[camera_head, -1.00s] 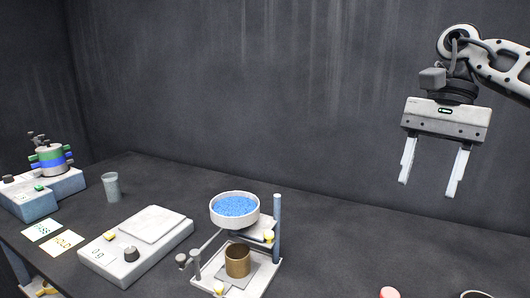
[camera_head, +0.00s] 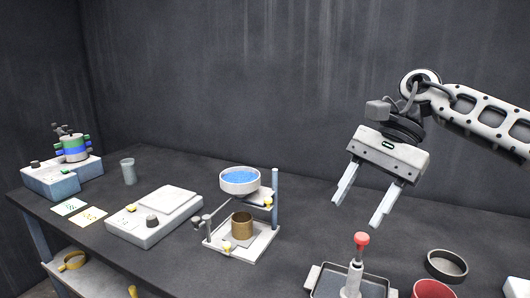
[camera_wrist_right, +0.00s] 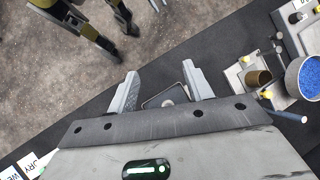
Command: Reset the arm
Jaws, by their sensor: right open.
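My right gripper (camera_head: 360,205) is open and empty, raised above the right part of the table in the head view. In the right wrist view its two fingers (camera_wrist_right: 160,90) are spread apart with nothing held between them. Below them lies a dark tray (camera_wrist_right: 152,103), partly hidden by the fingers and gripper body. The right arm reaches in from the right edge of the head view. My left gripper is not seen in the head view.
On the table (camera_head: 190,262) stand a vibrating screen machine (camera_head: 75,148), a cup (camera_head: 128,172), a balance (camera_head: 150,225), a stand with a blue-filled bowl (camera_head: 240,181) and brown cup (camera_head: 241,225), a tray with a red-knobbed tool (camera_head: 361,240), a red cup (camera_head: 432,289) and a black ring (camera_head: 446,266).

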